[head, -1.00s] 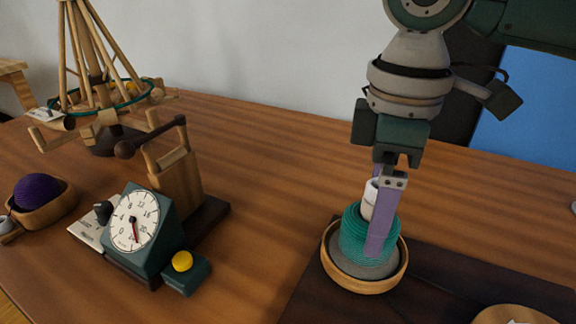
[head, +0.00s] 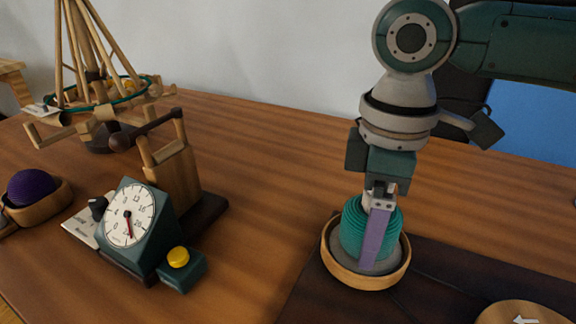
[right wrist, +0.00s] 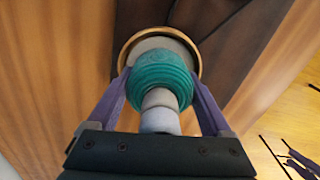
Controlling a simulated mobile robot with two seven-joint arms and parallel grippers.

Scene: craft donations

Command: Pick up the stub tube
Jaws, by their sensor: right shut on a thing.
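The stub tube (head: 355,226), a pale tube with ribbed teal winding around it, stands upright in a round wooden bowl (head: 338,270) with a grey inside. In the right wrist view the tube (right wrist: 160,84) points its pale end at the camera. My right gripper (head: 372,262) comes down from above and is shut on the teal winding. Its purple fingers (right wrist: 160,78) lie on both sides of it in the wrist view. The near finger hides part of the winding in the head view. My left gripper is not in view.
The bowl sits on a dark mat (head: 440,275). A second round wooden piece (head: 490,318) lies at the front right. Left stand a dial box (head: 165,225) with a yellow button, a wooden winder (head: 172,175) and a bowl with a purple ball (head: 35,188). The table between is clear.

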